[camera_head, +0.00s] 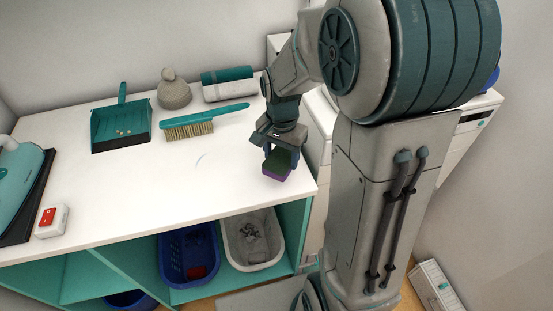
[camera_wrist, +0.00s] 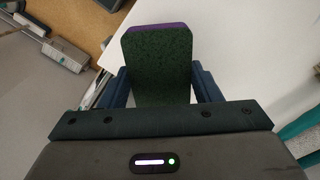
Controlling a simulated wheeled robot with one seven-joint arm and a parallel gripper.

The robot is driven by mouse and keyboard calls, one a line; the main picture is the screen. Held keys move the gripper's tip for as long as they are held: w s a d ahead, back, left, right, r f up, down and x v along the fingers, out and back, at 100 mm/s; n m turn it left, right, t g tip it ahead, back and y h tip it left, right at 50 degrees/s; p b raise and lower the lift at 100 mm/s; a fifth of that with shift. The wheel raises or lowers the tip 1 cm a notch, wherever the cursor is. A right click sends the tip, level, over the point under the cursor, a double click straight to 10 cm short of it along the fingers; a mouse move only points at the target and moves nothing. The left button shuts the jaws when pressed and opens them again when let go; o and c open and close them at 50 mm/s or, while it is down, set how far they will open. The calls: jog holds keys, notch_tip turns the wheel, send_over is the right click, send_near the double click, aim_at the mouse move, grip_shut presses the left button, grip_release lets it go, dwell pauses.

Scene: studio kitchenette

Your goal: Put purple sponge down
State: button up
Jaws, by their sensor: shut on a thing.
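The purple sponge (camera_head: 277,166) has a dark green scouring side and a purple side. In the head view it is at the right end of the white counter (camera_head: 110,190), near the front right corner. My gripper (camera_head: 278,143) is shut on it from above. In the wrist view the sponge (camera_wrist: 158,65) sits between the two blue fingers of my gripper (camera_wrist: 160,88), green side toward the camera, with a purple strip at its far edge. I cannot tell whether the sponge touches the counter.
On the counter are a teal dustpan (camera_head: 121,127) with crumbs, a teal brush (camera_head: 205,122), a grey knobbed object (camera_head: 174,91), rolled towels (camera_head: 229,84), a red-and-white box (camera_head: 51,221) and a teal iron (camera_head: 18,175). Baskets (camera_head: 189,254) stand below. The counter's front middle is clear.

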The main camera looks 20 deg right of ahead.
aim_at(278, 165)
jog(key=shift+w+a+f, duration=0.25)
jog(key=shift+w+f, duration=0.1)
jog(key=shift+w, duration=0.05)
jog(key=shift+f+p, duration=0.3)
jog(key=shift+f, duration=1.7)
jog(key=shift+f, duration=0.1)
jog(key=shift+f, duration=0.15)
jog(key=o, duration=1)
jog(key=shift+r, duration=0.25)
